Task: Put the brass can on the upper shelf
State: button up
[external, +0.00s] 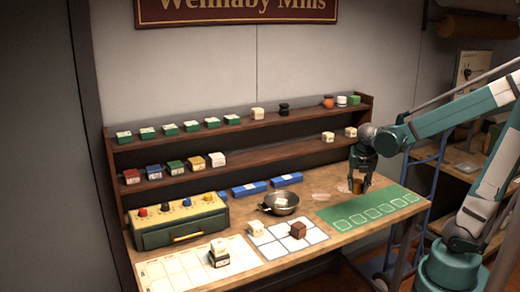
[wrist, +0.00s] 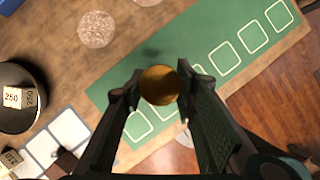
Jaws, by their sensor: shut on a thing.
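My gripper (wrist: 158,90) is shut on the brass can (wrist: 159,84), which shows as a round golden top between the two fingers in the wrist view. In the external view my gripper (external: 360,182) points down over the table's right part, with the can (external: 358,186) partly hidden between its fingers. The can is at the back edge of the green mat (external: 365,207); I cannot tell whether it touches the table. The upper shelf (external: 240,125) runs along the wall behind, left of my arm, with a bare stretch between the black item and the orange jar.
Several green boxes (external: 190,126), a black item (external: 283,109) and an orange jar (external: 328,101) stand on the upper shelf. The lower shelf (external: 275,153) holds several boxes. A metal pan (external: 281,203), blue boxes (external: 250,188) and a green-yellow case (external: 178,220) stand on the table.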

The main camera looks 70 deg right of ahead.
jog(key=w+d+r+p, duration=0.55)
jog(key=w+r, duration=0.35)
jog(key=r, duration=0.2)
jog(key=w+d+r+p, duration=0.5)
jog(key=w+d+r, duration=0.2)
jog(key=w+r, duration=0.25)
notch_tip(320, 180, up, 17)
jog(key=m+p, duration=0.1)
jog(key=p, duration=0.8)
send_over(300, 112)
jog(key=a, duration=0.2)
jog(key=shift+d+f, duration=0.1)
jog(key=shift+d, duration=0.15)
jog(key=shift+f, duration=0.15)
jog(key=shift+f, duration=2.8)
jog(key=shift+f+p, duration=0.4)
jog(key=shift+f, duration=1.65)
jog(key=shift+f, duration=0.2)
